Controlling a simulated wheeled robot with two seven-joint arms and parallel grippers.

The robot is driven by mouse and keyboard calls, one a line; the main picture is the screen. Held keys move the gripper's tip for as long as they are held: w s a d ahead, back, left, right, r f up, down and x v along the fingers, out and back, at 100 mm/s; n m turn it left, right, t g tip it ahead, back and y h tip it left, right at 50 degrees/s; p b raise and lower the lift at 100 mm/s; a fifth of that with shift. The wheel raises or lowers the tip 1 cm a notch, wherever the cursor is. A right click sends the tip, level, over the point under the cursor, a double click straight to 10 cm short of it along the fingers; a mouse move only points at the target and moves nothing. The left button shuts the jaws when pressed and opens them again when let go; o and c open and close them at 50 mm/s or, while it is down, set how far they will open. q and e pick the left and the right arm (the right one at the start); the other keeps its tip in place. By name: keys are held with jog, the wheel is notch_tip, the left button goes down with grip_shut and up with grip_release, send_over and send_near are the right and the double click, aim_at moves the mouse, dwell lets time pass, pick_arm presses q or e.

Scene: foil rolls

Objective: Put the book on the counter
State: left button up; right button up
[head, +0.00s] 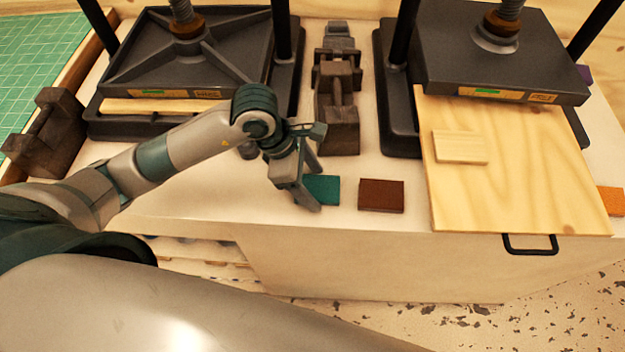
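A small teal book (325,189) and a small dark brown book (381,195) lie side by side near the front edge of the white counter (225,198). I cannot tell which one the task means. My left gripper (315,188) is at the left end of the teal book, pointing down towards it. Its two fingers are apart, one at the far side and one at the near side. The near finger hides the book's left end. I cannot tell whether the fingers touch or grip it. My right gripper is not in view.
Two dark presses (187,55) (500,50) stand at the back. A wooden board (512,185) with a small pale block (460,146) lies at the right press. Dark metal weights (338,95) (47,133) stand between the presses and at left. A green cutting mat (45,45) lies far left.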

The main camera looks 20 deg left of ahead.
pick_arm(q)
jog(key=shift+r, duration=0.1)
dwell(0.3)
jog(key=shift+a+r, duration=0.2)
jog(key=shift+r, duration=0.25)
jog(key=b+v, duration=0.3)
jog(key=v, duration=0.8)
